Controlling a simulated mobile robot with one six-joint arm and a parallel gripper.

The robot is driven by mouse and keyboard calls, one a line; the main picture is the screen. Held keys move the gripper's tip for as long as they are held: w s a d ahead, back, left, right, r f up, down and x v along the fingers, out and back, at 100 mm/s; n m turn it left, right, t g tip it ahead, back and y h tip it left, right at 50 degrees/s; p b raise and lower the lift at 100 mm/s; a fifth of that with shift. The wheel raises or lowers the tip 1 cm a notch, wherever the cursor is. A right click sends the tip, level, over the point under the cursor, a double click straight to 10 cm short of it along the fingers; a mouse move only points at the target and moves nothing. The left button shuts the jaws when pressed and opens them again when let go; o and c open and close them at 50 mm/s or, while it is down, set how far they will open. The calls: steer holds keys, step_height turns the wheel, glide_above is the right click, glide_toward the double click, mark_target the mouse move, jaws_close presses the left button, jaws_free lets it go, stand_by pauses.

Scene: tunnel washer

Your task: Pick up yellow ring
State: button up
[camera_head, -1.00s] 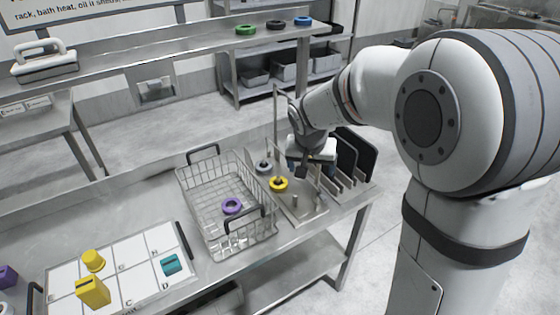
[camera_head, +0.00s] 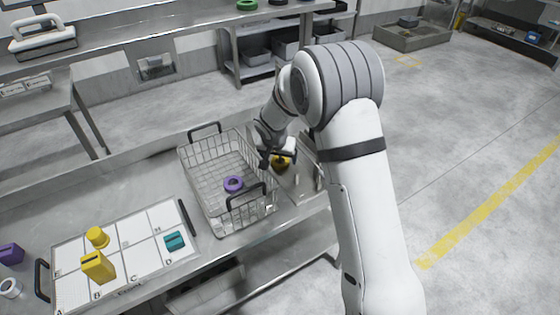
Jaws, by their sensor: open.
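The yellow ring (camera_head: 282,162) is on the metal plate to the right of the wire basket, partly hidden by my gripper. My gripper (camera_head: 275,160) is open and hangs right at the ring, in front of it in the picture. Whether the fingers touch the ring or stand around it cannot be told. My arm reaches down from the upper right and hides the area behind the ring.
A wire basket (camera_head: 190,182) with black handles holds a purple ring (camera_head: 233,184), just left of my gripper. A lettered white board (camera_head: 130,262) carries yellow and teal pieces at the lower left. Shelving (camera_head: 228,62) stands behind; floor is clear at right.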

steer(key=shift+x, duration=1.15)
steer(key=shift+c, duration=0.5)
steer(key=c, duration=1)
steer(key=shift+r, duration=0.1)
step_height(320, 180, up, 18)
steer(key=shift+f+b, duration=0.1)
steer(key=shift+b, duration=0.5)
